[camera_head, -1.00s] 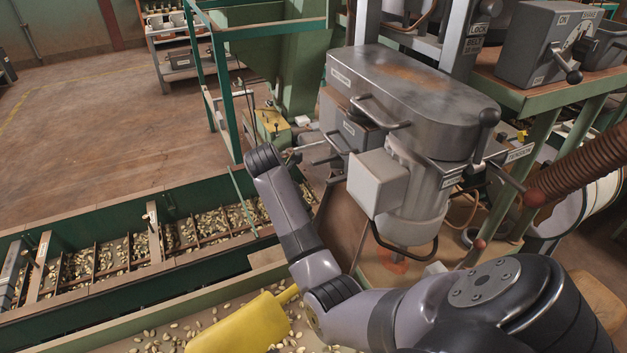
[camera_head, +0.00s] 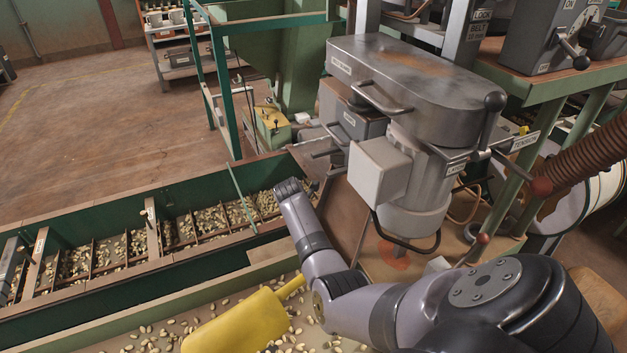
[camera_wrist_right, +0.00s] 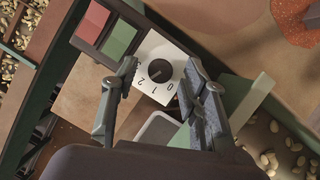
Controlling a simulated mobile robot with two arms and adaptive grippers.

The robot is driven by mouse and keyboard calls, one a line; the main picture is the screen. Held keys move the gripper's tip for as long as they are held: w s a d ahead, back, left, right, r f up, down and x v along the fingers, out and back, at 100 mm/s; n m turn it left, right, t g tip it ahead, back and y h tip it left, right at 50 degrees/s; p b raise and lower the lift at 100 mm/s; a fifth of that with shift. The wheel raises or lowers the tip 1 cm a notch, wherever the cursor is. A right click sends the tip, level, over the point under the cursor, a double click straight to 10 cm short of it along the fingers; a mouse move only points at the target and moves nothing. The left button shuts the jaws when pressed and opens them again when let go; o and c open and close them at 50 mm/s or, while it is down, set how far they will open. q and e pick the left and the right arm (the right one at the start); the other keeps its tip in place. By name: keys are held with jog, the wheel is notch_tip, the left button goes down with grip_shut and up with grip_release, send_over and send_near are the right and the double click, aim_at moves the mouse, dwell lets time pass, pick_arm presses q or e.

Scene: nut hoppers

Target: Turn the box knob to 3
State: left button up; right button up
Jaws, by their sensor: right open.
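In the right wrist view, the box knob (camera_wrist_right: 160,70) is a small round black knob on a white dial plate (camera_wrist_right: 150,48). Digits are printed around it; 0, 1 and 2 show along its lower side. I cannot tell for sure which digit the knob points to. My right gripper (camera_wrist_right: 159,74) is open, with one finger on each side of the knob in the picture; no contact can be made out. My left gripper is not in view.
Red (camera_wrist_right: 91,22) and green (camera_wrist_right: 119,39) panels sit beside the dial. A green trough (camera_head: 110,262) with nuts runs to the left. A yellow scoop (camera_head: 235,325) lies on the nut tray in front.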

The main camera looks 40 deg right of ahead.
jog(key=shift+c, duration=0.3)
grip_shut()
dwell(0.4)
